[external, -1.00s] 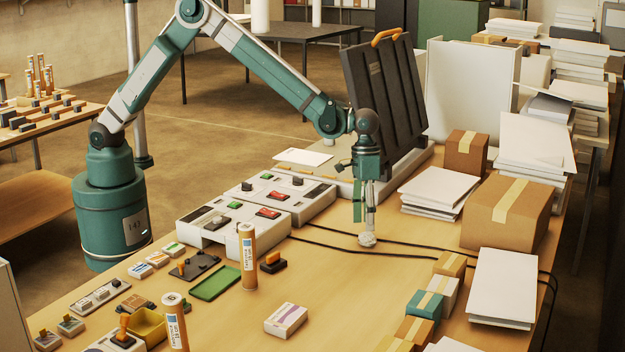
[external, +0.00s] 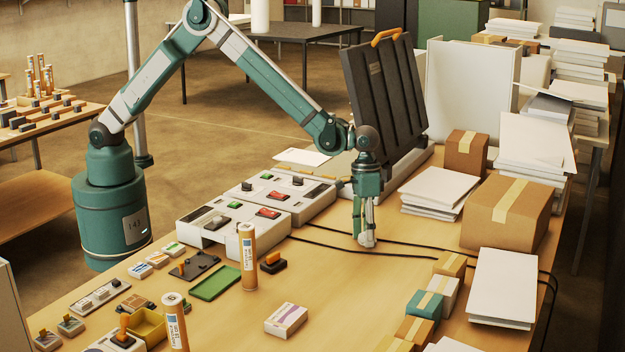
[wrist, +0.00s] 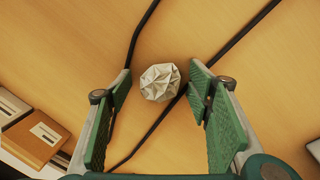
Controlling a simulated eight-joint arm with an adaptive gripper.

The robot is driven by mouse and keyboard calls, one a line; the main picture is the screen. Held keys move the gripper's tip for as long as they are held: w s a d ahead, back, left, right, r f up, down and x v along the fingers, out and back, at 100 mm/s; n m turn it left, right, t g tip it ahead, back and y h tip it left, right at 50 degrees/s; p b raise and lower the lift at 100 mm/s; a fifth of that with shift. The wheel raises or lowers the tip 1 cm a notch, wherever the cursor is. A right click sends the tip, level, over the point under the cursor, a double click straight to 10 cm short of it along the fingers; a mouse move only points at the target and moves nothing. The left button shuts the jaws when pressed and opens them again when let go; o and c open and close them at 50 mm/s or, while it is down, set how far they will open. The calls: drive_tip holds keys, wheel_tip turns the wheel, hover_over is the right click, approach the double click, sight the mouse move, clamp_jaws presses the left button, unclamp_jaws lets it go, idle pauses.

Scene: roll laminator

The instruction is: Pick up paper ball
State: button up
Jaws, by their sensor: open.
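The paper ball (wrist: 160,82) is a whitish, faceted crumpled ball on the wooden tabletop, close to a black cable. In the wrist view it appears between the tips of my gripper (wrist: 163,84), with a gap on both sides. The green-padded fingers are open and hold nothing. In the external view my gripper (external: 366,238) points straight down at the table, and its fingers largely hide the ball. I cannot tell how far the tips are above the table.
Black cables (external: 420,255) run over the table beside the ball. Left of my gripper are white control boxes (external: 232,215); behind it stands a dark upright panel (external: 385,95). Paper stacks (external: 437,187) and cartons (external: 507,212) are on the right.

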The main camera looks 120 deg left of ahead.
idle(0.5)
drive_tip(key=c, duration=0.9)
drive_tip(key=shift+o, duration=0.2)
drive_tip(key=shift+r, duration=0.1)
drive_tip(key=shift+r, duration=4.9)
